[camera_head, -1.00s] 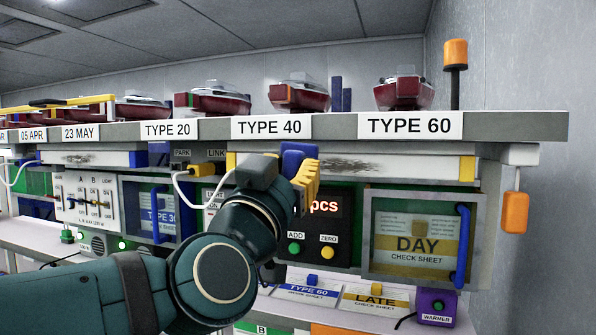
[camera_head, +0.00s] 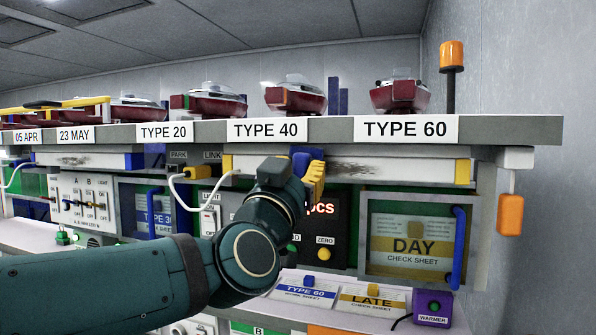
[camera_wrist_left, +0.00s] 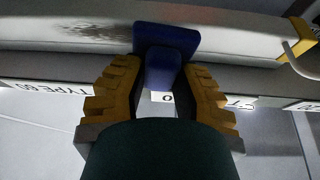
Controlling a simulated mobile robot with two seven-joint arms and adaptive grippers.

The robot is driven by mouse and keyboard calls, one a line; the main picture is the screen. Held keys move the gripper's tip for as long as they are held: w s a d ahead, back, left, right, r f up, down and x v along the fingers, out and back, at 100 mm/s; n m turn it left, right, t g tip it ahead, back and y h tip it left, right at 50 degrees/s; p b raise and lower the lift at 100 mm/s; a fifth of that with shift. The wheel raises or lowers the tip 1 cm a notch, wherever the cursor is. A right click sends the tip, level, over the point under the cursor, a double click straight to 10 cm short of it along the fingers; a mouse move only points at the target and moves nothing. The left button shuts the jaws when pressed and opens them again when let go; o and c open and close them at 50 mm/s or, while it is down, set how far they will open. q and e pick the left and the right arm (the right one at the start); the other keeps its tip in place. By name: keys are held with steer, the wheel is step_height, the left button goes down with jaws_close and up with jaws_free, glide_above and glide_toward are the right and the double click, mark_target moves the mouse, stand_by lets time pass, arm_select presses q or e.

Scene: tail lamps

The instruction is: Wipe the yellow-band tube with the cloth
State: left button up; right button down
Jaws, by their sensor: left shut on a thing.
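The yellow-band tube (camera_head: 400,168) is a long white tube under the shelf edge, with a yellow band at each end. A dark smudge (camera_head: 348,167) marks it just right of my left gripper, and also shows in the left wrist view (camera_wrist_left: 95,30). My left gripper (camera_head: 315,175) has yellow fingers and is shut on a blue cloth (camera_head: 301,160). In the left wrist view the cloth (camera_wrist_left: 165,62) sits between the fingers, its wide face against or very near the tube; contact is hard to tell. The cloth hides part of the tube. My right gripper is not in view.
A second white tube (camera_head: 100,160) with a blue band and a smudge lies left. A white cable (camera_head: 178,188) loops near the yellow connector. Below are the count display (camera_head: 322,209) and a blue-handled check sheet door (camera_head: 410,240). An orange block (camera_head: 510,215) hangs at right.

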mark_target(356, 161)
arm_select(q)
steer(key=shift+w+d, duration=0.3)
steer(key=shift+w, duration=0.65)
stand_by(0.5)
steer(key=shift+d, duration=0.1)
